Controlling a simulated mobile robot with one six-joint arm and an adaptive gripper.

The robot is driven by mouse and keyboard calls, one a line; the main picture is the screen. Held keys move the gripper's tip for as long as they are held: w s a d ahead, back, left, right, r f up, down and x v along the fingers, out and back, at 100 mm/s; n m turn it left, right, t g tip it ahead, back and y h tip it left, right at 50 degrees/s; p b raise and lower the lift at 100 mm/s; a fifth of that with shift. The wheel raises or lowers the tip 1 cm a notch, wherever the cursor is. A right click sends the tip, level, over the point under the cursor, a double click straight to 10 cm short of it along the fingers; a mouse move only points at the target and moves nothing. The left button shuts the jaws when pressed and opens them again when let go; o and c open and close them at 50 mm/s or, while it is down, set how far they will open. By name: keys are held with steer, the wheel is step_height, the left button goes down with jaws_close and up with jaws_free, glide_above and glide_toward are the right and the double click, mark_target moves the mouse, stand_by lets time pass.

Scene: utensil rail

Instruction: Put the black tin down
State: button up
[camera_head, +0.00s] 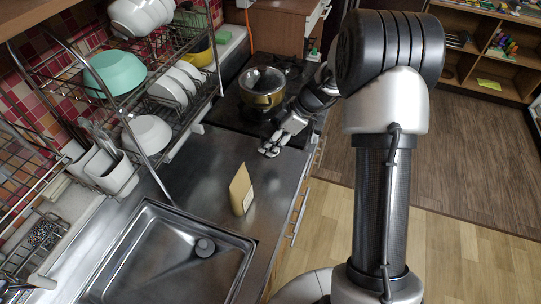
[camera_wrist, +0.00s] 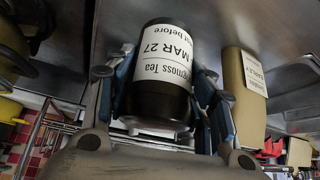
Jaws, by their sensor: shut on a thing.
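The black tin (camera_wrist: 160,103) fills the middle of the wrist view, with a white label reading "Moss Tea" and "MAR 27" upside down. My gripper (camera_wrist: 165,90) is shut on it, a finger on each side. In the head view my gripper (camera_head: 271,146) is over the steel counter (camera_head: 207,147), close to the stove's near edge. I cannot make out the tin in the head view. Whether its base touches the counter is not clear.
A tan packet (camera_head: 241,190) stands on the counter nearer the sink (camera_head: 170,260); the wrist view shows it beside the tin (camera_wrist: 243,95). A pot (camera_head: 262,88) sits on the black stove. A dish rack (camera_head: 150,100) lines the wall. Bare counter lies left of the packet.

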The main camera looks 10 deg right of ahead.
steer(key=shift+f+b, duration=0.6)
steer(key=shift+f, duration=2.55)
steer(key=shift+f, duration=0.15)
steer(key=o, duration=1.1)
